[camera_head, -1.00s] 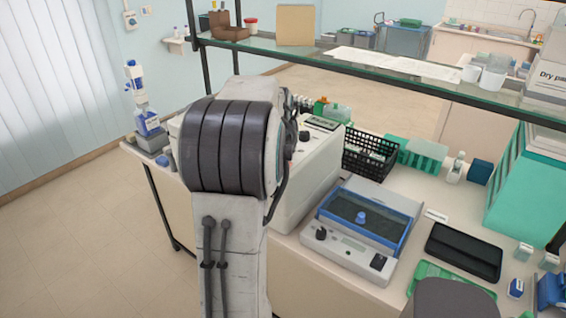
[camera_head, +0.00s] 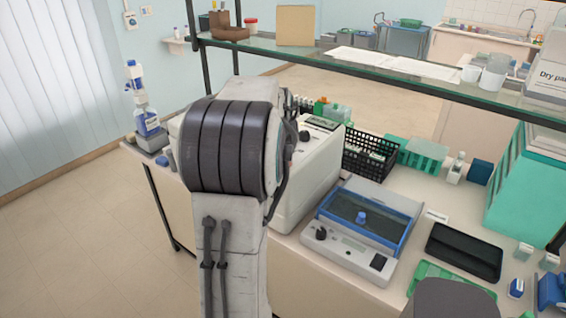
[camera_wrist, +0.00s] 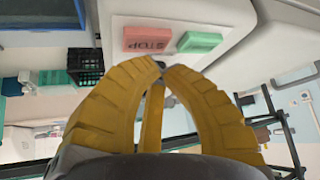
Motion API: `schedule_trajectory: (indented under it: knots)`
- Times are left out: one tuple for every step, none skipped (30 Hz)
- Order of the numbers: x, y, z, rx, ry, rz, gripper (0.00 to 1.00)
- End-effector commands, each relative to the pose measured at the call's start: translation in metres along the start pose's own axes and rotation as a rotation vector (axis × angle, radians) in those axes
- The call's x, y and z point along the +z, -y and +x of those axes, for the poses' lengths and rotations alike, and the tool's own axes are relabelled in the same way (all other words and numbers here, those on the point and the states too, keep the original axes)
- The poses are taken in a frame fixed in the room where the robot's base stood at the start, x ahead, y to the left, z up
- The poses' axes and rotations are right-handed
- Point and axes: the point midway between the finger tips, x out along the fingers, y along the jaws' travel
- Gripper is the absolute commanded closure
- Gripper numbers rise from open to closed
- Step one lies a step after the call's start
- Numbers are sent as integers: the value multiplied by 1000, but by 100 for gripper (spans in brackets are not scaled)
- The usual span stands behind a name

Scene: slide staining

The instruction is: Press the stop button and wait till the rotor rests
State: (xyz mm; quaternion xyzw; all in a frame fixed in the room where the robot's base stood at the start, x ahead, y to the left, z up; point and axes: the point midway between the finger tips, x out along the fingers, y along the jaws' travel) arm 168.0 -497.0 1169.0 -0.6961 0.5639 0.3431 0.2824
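The red stop button (camera_wrist: 147,39), with STOP lettering, sits on a pale panel of a white machine in the wrist view. A green button (camera_wrist: 199,42) sits to its right. My yellow gripper (camera_wrist: 162,67) has its fingertips together, with nothing seen between them. The tips appear just below the two buttons in the picture, and I cannot tell whether they touch the panel. In the head view, a large white machine (camera_head: 308,190) stands behind my arm, which hides much of it and my gripper. I cannot make out a rotor in it.
A blue-framed device (camera_head: 362,222) with a clear lid stands on the bench to the right of the white machine. A black basket (camera_head: 369,155) stands behind. A glass shelf (camera_head: 390,80) crosses above the bench. A black tray (camera_head: 463,251) lies at right.

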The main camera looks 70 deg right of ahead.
Motion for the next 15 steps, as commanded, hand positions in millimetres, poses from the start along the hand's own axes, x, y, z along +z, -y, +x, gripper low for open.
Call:
schedule_trajectory:
  knots:
    - [1, 0, 2, 0, 0, 0, 100]
    - [2, 0, 2, 0, 0, 0, 100]
    - [2, 0, 3, 0, 0, 0, 100]
    - [3, 0, 4, 0, 0, 0, 100]
    - [3, 0, 4, -1, 0, 0, 100]
    - [4, 0, 5, -1, 0, 0, 100]
    - [4, 1, 6, -1, 0, 0, 100]
    - [5, 1, 6, -1, 0, 0, 100]
    - [5, 1, 6, -1, 0, 0, 100]
    - [5, 1, 6, -1, 0, 0, 100]
    - [5, 1, 6, -1, 0, 0, 100]
    - [5, 1, 6, -1, 0, 0, 100]
    - [4, 1, 6, -1, 0, 0, 100]
    - [4, 1, 6, -1, 0, 0, 100]
    - [4, 1, 6, -1, 0, 0, 100]
